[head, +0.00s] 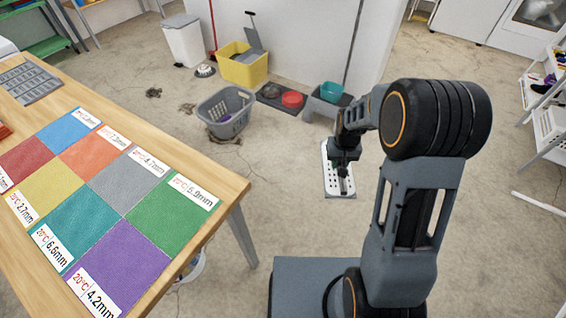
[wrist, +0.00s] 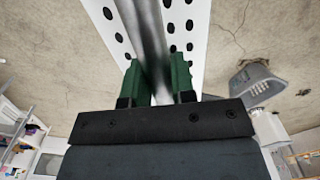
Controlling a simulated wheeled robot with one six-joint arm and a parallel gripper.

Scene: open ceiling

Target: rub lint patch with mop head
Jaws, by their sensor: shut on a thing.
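The mop head (head: 329,162) is a white plate with dark holes and a grey edge, low over the floor in the head view. I cannot tell whether it touches the floor. It also shows in the wrist view (wrist: 198,35), on both sides of a grey handle (wrist: 151,30). My gripper (wrist: 155,80), with green fingers, is shut on this handle. In the head view the gripper (head: 343,170) partly hides the mop head. Brown, lint-like patches lie on the floor at the left: one (head: 153,92), another (head: 187,108), and one by the basket (head: 233,141).
A wooden table (head: 232,183) with coloured squares is at left. White shelves (head: 549,130) are at right. Floor around the mop is clear.

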